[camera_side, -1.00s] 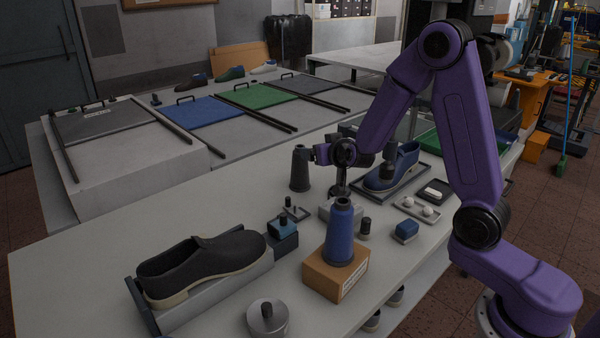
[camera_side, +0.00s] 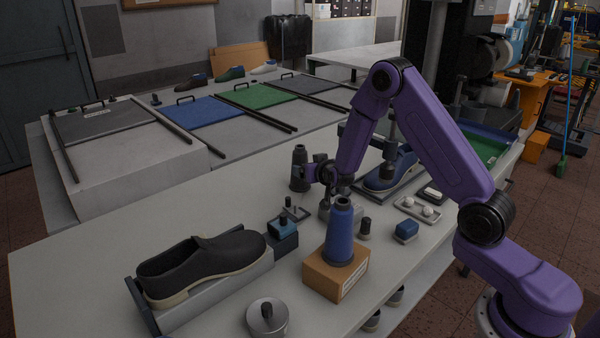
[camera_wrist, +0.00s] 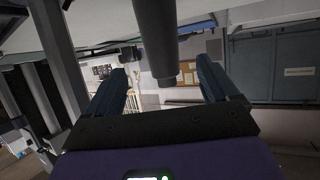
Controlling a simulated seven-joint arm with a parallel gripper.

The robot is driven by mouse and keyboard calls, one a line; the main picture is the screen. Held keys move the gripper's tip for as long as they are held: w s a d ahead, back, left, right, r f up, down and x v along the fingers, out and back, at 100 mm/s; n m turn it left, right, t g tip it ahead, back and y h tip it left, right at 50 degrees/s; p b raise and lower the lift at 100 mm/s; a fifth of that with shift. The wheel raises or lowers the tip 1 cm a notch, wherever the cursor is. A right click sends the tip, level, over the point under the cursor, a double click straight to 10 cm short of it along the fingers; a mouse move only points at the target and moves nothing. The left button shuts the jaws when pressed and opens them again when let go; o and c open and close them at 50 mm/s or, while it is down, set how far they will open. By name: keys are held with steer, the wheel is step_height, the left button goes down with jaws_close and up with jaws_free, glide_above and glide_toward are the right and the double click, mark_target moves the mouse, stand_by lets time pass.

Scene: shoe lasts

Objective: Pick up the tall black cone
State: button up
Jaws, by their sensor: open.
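The tall black cone (camera_side: 299,156) stands upright on the pale table, left of my arm in the side view. My gripper (camera_side: 306,172) is at the cone's side, level with its middle to lower part, with its fingers pointing left. In the wrist view the cone (camera_wrist: 155,38) hangs in from the top, as the picture is upside down. It shows in the gap between the two spread fingers of my gripper (camera_wrist: 163,72), apart from both. How deep it sits between them I cannot tell.
A blue cone (camera_side: 340,230) on a cardboard box (camera_side: 322,279) stands in front of my gripper. A blue shoe (camera_side: 391,170) is behind to the right. The table left of the cone is clear.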

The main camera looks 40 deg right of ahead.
mark_target(300, 162)
steer(key=shift+r+x, duration=0.1)
steer(key=shift+x, duration=2.35)
steer(key=shift+r+x, duration=0.15)
steer(key=shift+x, duration=2.3)
steer(key=shift+w, duration=0.1)
steer(key=c, duration=1.2)
steer(key=shift+r, duration=0.1)
steer(key=shift+c, duration=0.2)
